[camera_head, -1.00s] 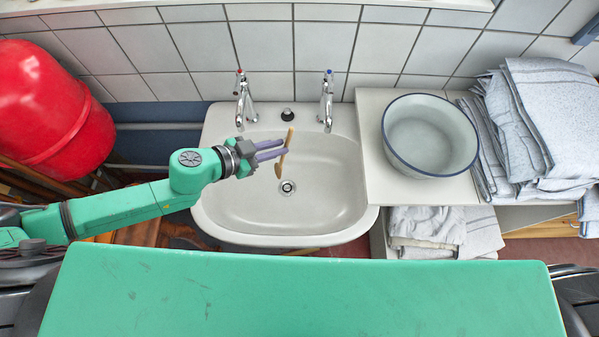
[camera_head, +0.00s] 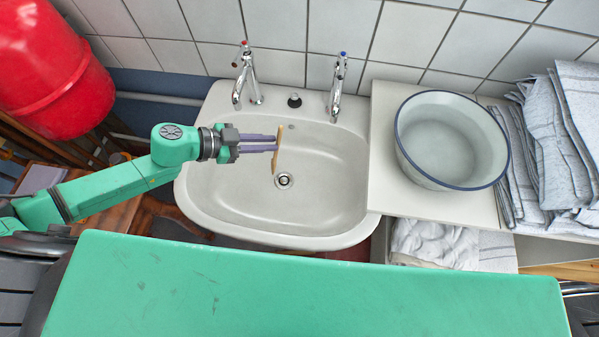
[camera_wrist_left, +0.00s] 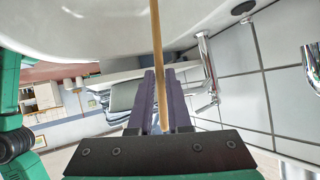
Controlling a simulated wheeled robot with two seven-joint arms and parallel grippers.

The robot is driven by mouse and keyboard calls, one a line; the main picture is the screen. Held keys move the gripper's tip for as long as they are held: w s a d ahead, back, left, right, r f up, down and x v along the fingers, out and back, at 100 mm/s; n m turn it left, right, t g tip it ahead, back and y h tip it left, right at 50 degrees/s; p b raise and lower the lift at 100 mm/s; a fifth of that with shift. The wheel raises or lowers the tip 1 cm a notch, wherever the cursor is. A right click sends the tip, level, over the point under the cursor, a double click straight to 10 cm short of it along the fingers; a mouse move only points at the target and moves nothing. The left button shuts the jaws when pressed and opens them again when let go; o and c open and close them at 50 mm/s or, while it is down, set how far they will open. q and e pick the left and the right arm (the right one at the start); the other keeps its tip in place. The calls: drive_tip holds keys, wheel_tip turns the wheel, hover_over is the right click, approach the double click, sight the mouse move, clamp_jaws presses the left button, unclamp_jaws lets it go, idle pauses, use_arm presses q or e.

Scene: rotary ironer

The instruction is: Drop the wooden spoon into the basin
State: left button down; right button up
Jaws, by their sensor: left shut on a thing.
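The wooden spoon (camera_head: 281,148) is thin and light brown, held between the purple fingers of my left gripper (camera_head: 276,143). The gripper is shut on it. In the left wrist view the spoon's shaft (camera_wrist_left: 157,55) runs between the two fingers (camera_wrist_left: 161,85). A white wall basin (camera_head: 325,190) with two taps lies below the gripper, and the spoon appears above its inside, near the drain. A round enamel bowl (camera_head: 452,140) with a blue rim stands on the counter to the right and looks empty. My right gripper is out of view.
Two chrome taps (camera_head: 247,78) rise at the back of the wall basin. Folded grey cloths (camera_head: 560,140) are stacked right of the bowl. A red drum (camera_head: 45,70) hangs at the left. A green board (camera_head: 300,290) spans the front.

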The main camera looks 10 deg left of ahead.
use_arm(q)
drive_tip(key=shift+d+f, duration=0.2)
drive_tip(key=shift+f, duration=0.1)
drive_tip(key=c, duration=0.8)
unclamp_jaws()
drive_tip(key=shift+a, duration=0.1)
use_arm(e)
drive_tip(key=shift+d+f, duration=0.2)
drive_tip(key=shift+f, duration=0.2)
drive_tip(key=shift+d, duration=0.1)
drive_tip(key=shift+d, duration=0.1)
